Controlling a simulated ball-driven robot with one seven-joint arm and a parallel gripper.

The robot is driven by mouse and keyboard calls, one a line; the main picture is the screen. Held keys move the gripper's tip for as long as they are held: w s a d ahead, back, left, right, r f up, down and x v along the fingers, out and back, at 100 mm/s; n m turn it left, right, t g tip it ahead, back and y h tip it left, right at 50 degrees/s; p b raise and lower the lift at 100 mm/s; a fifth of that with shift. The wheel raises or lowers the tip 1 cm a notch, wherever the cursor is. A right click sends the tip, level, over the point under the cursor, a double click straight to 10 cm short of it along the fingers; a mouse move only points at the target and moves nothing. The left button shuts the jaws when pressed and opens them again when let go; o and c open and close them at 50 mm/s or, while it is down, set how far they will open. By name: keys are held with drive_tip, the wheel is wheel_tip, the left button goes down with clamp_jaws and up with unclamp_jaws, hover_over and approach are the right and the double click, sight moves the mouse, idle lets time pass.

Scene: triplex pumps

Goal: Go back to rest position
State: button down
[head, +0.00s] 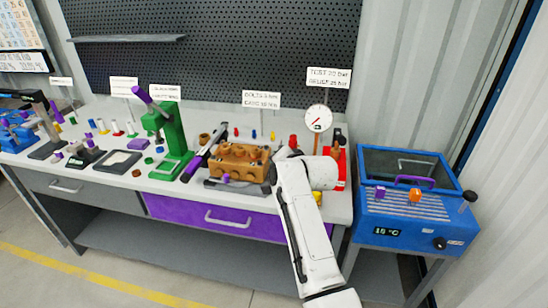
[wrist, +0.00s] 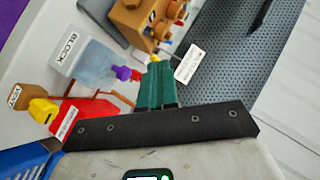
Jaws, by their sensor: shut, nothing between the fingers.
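My white arm (head: 303,215) reaches up from the bottom of the head view, in front of the bench's right end. My gripper (wrist: 157,80) shows in the wrist view as two green fingers closed together on a black bar, with nothing held. In the head view the fingers are hidden behind my arm. In the wrist view, a bluish clear block with a "BLOCK" label (wrist: 85,60) and a red part (wrist: 85,112) lie left of the fingers. Whether the fingers touch anything behind them is unclear.
The brown pump block (head: 240,162) stands left of my arm. A round gauge (head: 318,118) and red test stand (head: 341,168) are close behind it. A blue bath (head: 400,222) stands at right, a green press (head: 169,132) further left. The floor (head: 60,270) at lower left is clear.

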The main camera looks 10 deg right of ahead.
drive_tip(key=s+r, duration=0.3)
drive_tip(key=s+d+f+n+g+h, duration=0.25)
drive_tip(key=s+d+f, duration=0.35)
drive_tip(key=s+f, duration=0.4)
drive_tip(key=s+d+f+n+g+h, duration=0.1)
drive_tip(key=s+d+f+g, duration=0.2)
drive_tip(key=s+d+f, duration=0.65)
drive_tip(key=s+d+f+n+g, duration=0.1)
drive_tip(key=s, duration=1)
drive_tip(key=s+d+f+n+g, duration=0.1)
drive_tip(key=s+g, duration=0.1)
drive_tip(key=s, duration=0.9)
drive_tip(key=s+d+f+n+g+h, duration=0.1)
drive_tip(key=s+d+f+n+g, duration=0.1)
drive_tip(key=s, duration=1)
drive_tip(key=shift+s+g, duration=0.1)
drive_tip(key=shift+g, duration=0.15)
